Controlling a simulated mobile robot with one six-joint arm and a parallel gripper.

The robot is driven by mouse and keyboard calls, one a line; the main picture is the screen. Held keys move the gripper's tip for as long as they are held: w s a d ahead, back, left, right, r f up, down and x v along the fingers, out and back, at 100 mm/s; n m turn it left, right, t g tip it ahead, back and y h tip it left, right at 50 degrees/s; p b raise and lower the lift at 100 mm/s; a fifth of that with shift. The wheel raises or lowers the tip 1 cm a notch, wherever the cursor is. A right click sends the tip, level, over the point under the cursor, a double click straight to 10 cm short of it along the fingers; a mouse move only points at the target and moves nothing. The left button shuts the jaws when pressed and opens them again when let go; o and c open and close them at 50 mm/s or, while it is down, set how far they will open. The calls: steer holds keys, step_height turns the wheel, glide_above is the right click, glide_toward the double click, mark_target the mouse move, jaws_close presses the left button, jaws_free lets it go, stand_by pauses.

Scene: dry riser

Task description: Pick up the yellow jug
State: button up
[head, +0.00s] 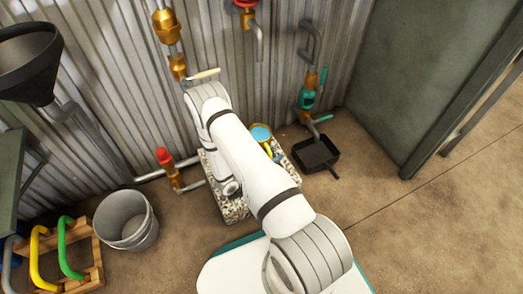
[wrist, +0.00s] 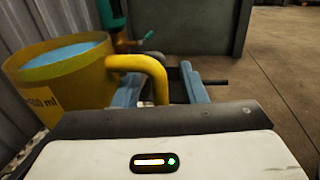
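The yellow jug (head: 262,132) holds blue liquid and stands on a speckled stone block (head: 236,208), partly hidden behind my arm in the head view. In the wrist view the jug (wrist: 75,80) fills the left side, with a volume label on its front. Its yellow handle (wrist: 155,72) reaches right and bends down between my two blue-grey fingers. My gripper (wrist: 160,92) is open, with a gap showing between the handle and the right finger. Whether the left finger touches the handle is unclear.
A corrugated wall (head: 110,90) with pipes and valves stands behind the block. A black tray (head: 316,154) lies right of it, under a teal-handled tap (head: 308,95). A grey bucket (head: 126,220) and a wooden rack (head: 85,265) with coloured handles stand left. Floor at right is clear.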

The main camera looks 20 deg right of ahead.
steer(key=shift+d, duration=0.45)
steer(key=shift+w, duration=0.1)
jaws_close()
stand_by(1.0)
